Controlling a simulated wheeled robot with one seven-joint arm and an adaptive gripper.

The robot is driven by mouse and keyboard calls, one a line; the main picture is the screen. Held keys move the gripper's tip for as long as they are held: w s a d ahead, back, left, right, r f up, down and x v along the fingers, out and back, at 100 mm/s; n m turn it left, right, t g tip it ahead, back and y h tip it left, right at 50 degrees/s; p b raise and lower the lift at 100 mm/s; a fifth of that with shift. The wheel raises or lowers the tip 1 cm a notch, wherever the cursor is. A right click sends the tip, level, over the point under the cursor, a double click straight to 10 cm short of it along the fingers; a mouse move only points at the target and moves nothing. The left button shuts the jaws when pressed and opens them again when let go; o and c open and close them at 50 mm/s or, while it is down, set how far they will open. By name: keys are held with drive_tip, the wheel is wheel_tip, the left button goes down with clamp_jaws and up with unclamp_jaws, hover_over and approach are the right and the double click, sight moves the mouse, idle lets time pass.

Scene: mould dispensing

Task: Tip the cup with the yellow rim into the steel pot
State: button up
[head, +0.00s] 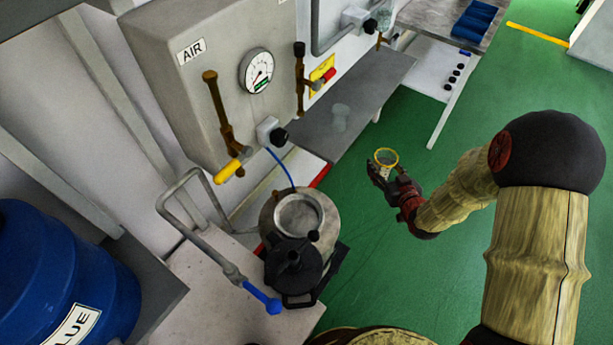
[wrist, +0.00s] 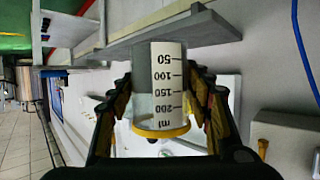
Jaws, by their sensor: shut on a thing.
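The clear measuring cup with the yellow rim (head: 386,157) is in my gripper (head: 384,178), off the floor and right of the grey shelf. It looks roughly upright, with its rim up in the head view. In the wrist view the cup (wrist: 167,85) sits between the two fingers, its white ml scale facing the camera and its yellow rim low in the picture. A black lid-like part sits at the pot's near side. Cup and pot are well apart.
Another clear cup (head: 340,117) stands on the grey shelf (head: 362,96). A grey AIR panel (head: 205,80) with gauge and valves rises behind the pot. A bent pipe with a blue tip (head: 262,298) is left of the pot. Green floor lies open under my arm.

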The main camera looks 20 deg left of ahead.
drive_tip(key=s+a+f+n+g+y+p, duration=0.1)
drive_tip(key=s+a+n+g+y+p, duration=0.1)
drive_tip(key=s+a+n+g, duration=0.2)
drive_tip(key=s+a+f+n+g+y+p, duration=0.2)
drive_tip(key=s+a+n+g, duration=0.1)
drive_tip(key=a, duration=0.8)
drive_tip(key=s+a+f+n+g+y+p, duration=0.2)
drive_tip(key=s+a+n+g, duration=0.2)
drive_tip(key=a, duration=0.3)
drive_tip(key=shift+s+a+n+g+y, duration=0.3)
drive_tip(key=shift+n+g+y, duration=0.1)
drive_tip(key=shift+n, duration=0.3)
drive_tip(key=shift+w+f+n+t+b, duration=0.4)
drive_tip(key=shift+n+t+b, duration=0.4)
drive_tip(key=shift+b, duration=1.2)
drive_tip(key=shift+w+f+n+t+b, duration=0.45)
drive_tip(key=shift+n+b, duration=0.55)
drive_tip(key=shift+b, duration=1)
drive_tip(key=shift+s+f+n+t+y+b, duration=0.1)
drive_tip(key=shift+f+n+t+y+b, duration=0.35)
drive_tip(key=shift+b, duration=1.15)
drive_tip(key=shift+f+n+t+y+b, duration=0.15)
drive_tip(key=shift+n+t+b, duration=0.35)
drive_tip(key=shift+n+b, duration=0.75)
drive_tip(key=shift+f+b, duration=0.2)
drive_tip(key=shift+b, duration=0.75)
